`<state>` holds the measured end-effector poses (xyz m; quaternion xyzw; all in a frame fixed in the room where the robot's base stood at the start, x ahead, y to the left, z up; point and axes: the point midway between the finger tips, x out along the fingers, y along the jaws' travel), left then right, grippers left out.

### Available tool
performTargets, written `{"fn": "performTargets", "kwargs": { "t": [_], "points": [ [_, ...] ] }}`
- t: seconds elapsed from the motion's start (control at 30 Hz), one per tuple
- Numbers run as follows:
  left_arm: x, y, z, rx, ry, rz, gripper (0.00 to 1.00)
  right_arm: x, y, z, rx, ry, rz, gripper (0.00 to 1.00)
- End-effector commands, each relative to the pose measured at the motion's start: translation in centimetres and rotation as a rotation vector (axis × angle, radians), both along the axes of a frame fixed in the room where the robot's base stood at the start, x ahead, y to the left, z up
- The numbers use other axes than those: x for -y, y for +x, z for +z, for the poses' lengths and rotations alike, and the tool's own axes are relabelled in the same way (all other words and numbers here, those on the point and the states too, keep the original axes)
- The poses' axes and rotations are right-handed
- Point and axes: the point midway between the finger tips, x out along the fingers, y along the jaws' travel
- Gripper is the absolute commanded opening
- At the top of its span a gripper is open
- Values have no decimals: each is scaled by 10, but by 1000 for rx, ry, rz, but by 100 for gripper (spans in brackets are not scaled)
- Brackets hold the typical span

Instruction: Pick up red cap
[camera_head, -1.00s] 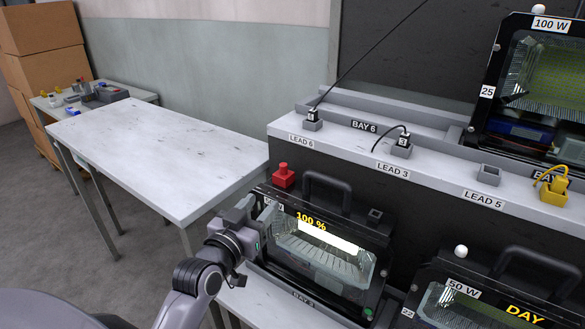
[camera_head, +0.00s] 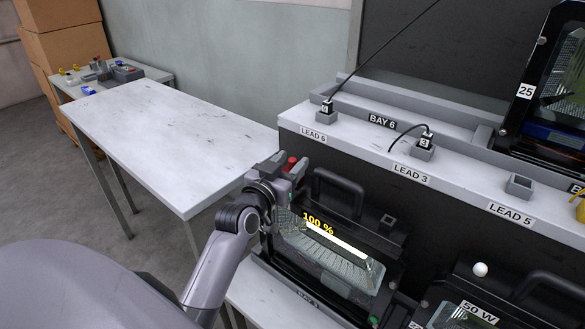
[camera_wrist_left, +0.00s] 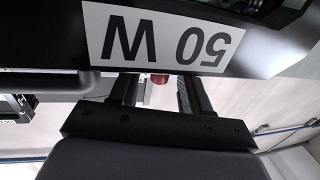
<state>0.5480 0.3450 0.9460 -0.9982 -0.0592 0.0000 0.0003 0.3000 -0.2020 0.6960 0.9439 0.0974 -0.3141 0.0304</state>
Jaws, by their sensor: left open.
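The red cap (camera_head: 291,162) sits at the top left corner of the lit floodlight housing (camera_head: 335,262), partly hidden by my left gripper (camera_head: 287,173). My left gripper is open and close to the cap. In the left wrist view, a small part of the red cap (camera_wrist_left: 159,79) shows between the two fingers (camera_wrist_left: 155,92), below a white "50 W" label (camera_wrist_left: 160,35) that appears upside down. I cannot tell whether the fingers touch the cap. My right gripper is not in view.
A black handle (camera_head: 338,192) stands on the housing just right of the gripper. The shelf (camera_head: 365,150) with plugs, LEAD labels and a LEAD 5 socket rises behind it. A long table (camera_head: 165,135) to the left is clear. Another housing (camera_head: 535,295) stands at the lower right.

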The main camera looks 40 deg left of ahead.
Motion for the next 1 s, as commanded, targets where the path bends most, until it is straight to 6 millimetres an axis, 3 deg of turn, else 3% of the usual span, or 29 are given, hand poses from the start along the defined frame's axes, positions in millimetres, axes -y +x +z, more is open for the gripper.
{"fn": "performTargets", "kwargs": {
  "t": [0.13, 0.37, 0.4, 0.53, 0.57, 1.0],
  "points": [
    [-1, 11, 0, 0, -1, 0, 47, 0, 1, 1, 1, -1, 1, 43],
    [-1, 12, -1, 0, -1, 0, 47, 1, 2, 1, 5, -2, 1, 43],
    [-1, 12, -1, 0, -1, 0, 44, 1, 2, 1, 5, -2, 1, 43],
    [-1, 12, -1, 0, -1, 0, 2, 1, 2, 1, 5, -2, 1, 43],
    [-1, 12, -1, 0, -1, 0, 0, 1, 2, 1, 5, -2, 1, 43],
    [-1, 12, 4, 1, 0, 0, 0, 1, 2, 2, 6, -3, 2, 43]
  ]
}}
